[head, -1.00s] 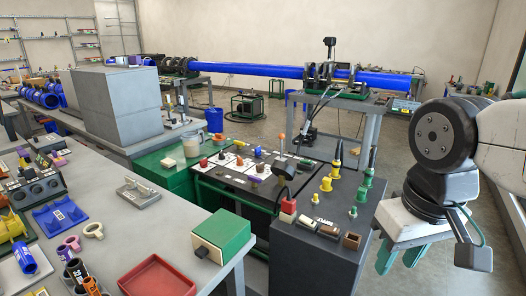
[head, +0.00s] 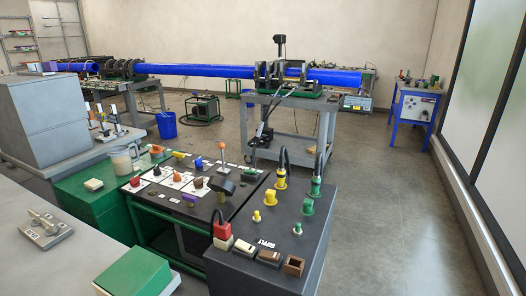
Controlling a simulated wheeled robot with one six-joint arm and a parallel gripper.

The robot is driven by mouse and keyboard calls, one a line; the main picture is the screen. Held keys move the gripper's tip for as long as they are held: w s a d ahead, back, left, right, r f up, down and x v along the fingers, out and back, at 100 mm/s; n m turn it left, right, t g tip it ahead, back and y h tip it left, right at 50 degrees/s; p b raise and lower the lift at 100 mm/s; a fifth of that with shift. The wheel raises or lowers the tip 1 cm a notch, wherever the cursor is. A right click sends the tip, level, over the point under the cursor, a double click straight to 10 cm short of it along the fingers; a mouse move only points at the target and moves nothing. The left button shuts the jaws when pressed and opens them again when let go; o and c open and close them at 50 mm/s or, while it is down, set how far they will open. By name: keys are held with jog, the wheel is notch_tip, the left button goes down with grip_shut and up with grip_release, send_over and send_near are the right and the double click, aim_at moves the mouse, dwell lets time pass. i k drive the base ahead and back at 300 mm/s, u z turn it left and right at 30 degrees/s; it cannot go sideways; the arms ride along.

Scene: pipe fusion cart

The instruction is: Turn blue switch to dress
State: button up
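A small blue switch (head: 199,163) stands near the back of the black control panel (head: 232,207), between a yellow switch (head: 179,154) and a lever with an orange ball (head: 222,147). Its label and pointing direction are too small to read. Red and brown switches on white label plates, a purple switch (head: 188,200) and a large black knob (head: 222,185) sit in front of it. My gripper is not in view, and nothing of my arm shows near the panel.
Beside the panel, a dark box (head: 262,272) carries yellow and green plugs with cables. A grey bench (head: 40,270) with a green box (head: 137,272) fills the left foreground. A long blue pipe (head: 205,71) spans the back. The floor at right is clear.

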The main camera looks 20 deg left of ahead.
aim_at(198, 162)
jog(key=z, duration=0.2)
jog(key=i, duration=5.8)
jog(key=u, duration=4.1)
jog(key=i, duration=1.05)
jog(key=u, duration=0.1)
